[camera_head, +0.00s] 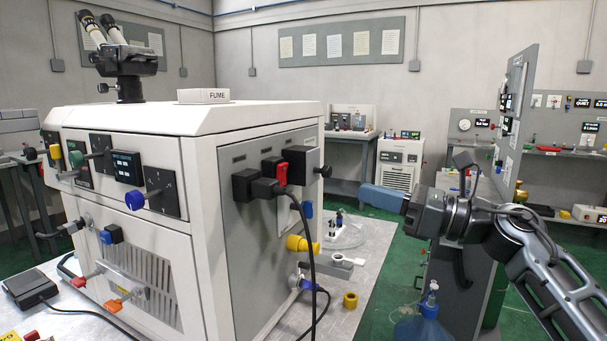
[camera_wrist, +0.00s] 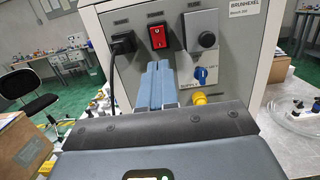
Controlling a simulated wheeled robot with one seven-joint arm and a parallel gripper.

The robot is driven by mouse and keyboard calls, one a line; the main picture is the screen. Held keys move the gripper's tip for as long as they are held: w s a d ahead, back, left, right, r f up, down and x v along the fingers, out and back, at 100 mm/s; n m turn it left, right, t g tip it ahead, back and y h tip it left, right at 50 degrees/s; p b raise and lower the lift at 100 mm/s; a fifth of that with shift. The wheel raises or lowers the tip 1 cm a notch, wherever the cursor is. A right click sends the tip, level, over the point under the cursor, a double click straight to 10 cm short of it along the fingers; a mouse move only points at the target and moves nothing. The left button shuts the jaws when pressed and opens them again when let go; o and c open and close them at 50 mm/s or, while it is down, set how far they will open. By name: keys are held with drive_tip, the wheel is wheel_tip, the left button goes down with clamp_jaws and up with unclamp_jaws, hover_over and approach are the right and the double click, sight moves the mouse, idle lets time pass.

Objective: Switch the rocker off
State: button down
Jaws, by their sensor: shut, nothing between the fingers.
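The rocker is a red switch on the grey side panel (camera_head: 248,225) of the white machine. The rocker (camera_head: 281,173) sits just above a black plug in the head view. In the wrist view the rocker (camera_wrist: 158,37) is a red square between the black plug and a grey box with a dark round knob. I cannot tell its on or off position. My gripper (camera_head: 365,193) is shut and empty, to the right of the panel and apart from it. In the wrist view my gripper's fingertips (camera_wrist: 158,66) point at the panel and appear just below the rocker.
A black plug (camera_wrist: 123,43) and its cable hang left of the rocker. A blue knob (camera_wrist: 200,75) and a yellow fitting (camera_head: 298,244) stick out lower on the panel. A clear dish (camera_head: 345,237) and a yellow ring (camera_head: 350,300) lie on the bench beside the machine.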

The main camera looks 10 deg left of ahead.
drive_tip(key=p, duration=0.4)
approach(286, 171)
drive_tip(key=x, duration=0.5)
drive_tip(key=shift+a+r, duration=0.2)
drive_tip(key=shift+r, duration=0.1)
drive_tip(key=shift+w+a, duration=0.25)
drive_tip(key=shift+a, duration=0.4)
drive_tip(key=shift+a+f+b, duration=0.1)
drive_tip(key=shift+b, duration=0.25)
